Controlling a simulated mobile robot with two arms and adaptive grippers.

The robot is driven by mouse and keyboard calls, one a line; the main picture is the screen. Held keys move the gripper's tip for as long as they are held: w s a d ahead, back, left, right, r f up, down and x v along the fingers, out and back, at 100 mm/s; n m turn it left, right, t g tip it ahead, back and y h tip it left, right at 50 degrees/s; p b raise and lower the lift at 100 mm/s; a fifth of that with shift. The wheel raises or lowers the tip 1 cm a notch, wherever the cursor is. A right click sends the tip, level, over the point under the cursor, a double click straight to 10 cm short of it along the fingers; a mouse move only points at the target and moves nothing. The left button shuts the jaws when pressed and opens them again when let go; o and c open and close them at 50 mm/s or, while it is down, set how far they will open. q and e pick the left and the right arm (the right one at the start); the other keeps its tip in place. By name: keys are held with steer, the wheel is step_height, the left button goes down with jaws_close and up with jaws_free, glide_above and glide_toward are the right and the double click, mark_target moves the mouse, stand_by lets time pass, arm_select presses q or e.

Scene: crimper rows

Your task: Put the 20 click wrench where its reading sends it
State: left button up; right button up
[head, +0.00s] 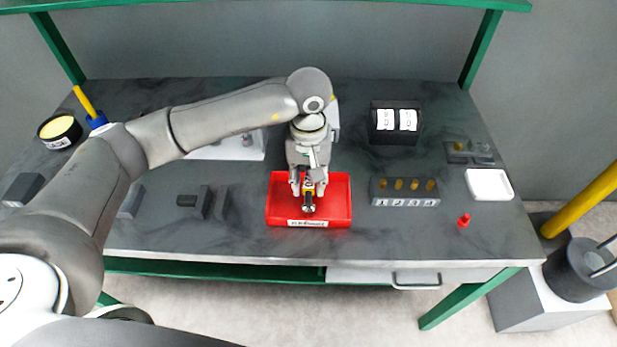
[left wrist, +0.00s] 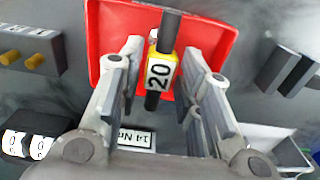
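The click wrench marked 20 (head: 308,207) has a yellow band and a dark shaft. It is over the red tray (head: 340,205), and its number shows clearly in the left wrist view (left wrist: 160,75). My left gripper (head: 308,183) points down over the tray. Its two fingers (left wrist: 160,85) stand apart on either side of the wrench, with a visible gap. I cannot tell whether the wrench rests on the tray floor. My right gripper is not in view.
A dark box with two white display panels (head: 396,138) stands right of the tray. A numbered block with brass pegs (head: 404,199), a white dish (head: 489,184) and a red knob (head: 463,220) are further right. Dark blocks (head: 202,202) lie left. A labelled round container (head: 60,132) stands far left.

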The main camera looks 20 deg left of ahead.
arm_select(q)
steer(key=shift+o, duration=0.4)
steer(key=shift+r, duration=0.1)
steer(key=shift+r, duration=0.2)
step_height(320, 180, up, 12)
steer(key=b, duration=0.3)
steer(key=shift+f, duration=0.15)
